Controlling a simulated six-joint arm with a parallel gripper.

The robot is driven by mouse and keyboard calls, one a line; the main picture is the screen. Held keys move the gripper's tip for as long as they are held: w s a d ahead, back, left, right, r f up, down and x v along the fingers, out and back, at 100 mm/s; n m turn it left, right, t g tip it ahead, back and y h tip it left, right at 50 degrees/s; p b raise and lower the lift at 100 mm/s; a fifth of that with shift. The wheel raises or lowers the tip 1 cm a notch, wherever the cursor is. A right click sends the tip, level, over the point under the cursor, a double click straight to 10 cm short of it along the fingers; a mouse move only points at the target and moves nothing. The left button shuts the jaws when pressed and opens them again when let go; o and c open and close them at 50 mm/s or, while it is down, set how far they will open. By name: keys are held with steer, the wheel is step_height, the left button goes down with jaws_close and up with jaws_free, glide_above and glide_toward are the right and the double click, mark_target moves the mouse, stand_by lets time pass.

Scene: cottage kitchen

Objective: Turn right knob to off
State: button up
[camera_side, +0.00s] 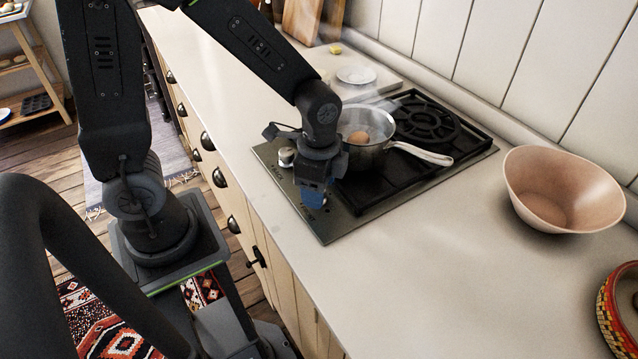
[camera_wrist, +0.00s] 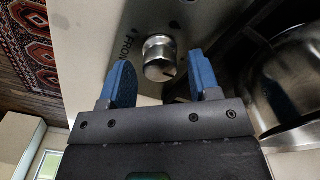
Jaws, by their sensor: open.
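A silver metal knob (camera_wrist: 159,56) on the steel hob panel shows in the wrist view. My gripper (camera_wrist: 160,62) has its two blue fingers apart, one on each side of this knob, with a visible gap on both sides. In the side view my gripper (camera_side: 312,196) is low over the front right part of the hob (camera_side: 345,226), and hides the knob under it. Another silver knob (camera_side: 287,157) shows further left on the panel. Printed letters stand beside the knob in the wrist view; its exact setting is unclear.
A steaming saucepan (camera_side: 372,155) with an egg (camera_side: 359,137) stands on the burner right behind my gripper, its handle (camera_side: 422,153) pointing right. A pink bowl (camera_side: 535,210) and a patterned dish (camera_side: 612,310) are at right. The counter (camera_side: 420,290) in front is clear.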

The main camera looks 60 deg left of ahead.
stand_by(0.4)
steer(key=n, duration=0.4)
steer(key=shift+w+a, duration=0.1)
steer(key=n, duration=0.4)
steer(key=shift+n, duration=0.4)
steer(key=n, duration=0.4)
steer(key=shift+a+n, duration=0.1)
steer(key=shift+n, duration=0.3)
steer(key=n, duration=0.3)
step_height(320, 180, up, 14)
steer(key=n, duration=0.1)
steer(key=s+a+r+m+t, duration=0.3)
steer(key=s+m+t, duration=0.3)
steer(key=s+m, duration=0.15)
steer(key=w+a+r+n+g, duration=0.2)
steer(key=w+a+r, duration=0.1)
steer(key=w+a, duration=0.4)
steer(key=w+a+r+n+g, duration=0.2)
steer(key=w+a, duration=0.5)
steer(key=w, duration=0.6)
steer(key=shift+a+r+n+y, duration=0.25)
steer(key=shift+r+n+y, duration=0.05)
steer(key=shift+r+n, duration=0.4)
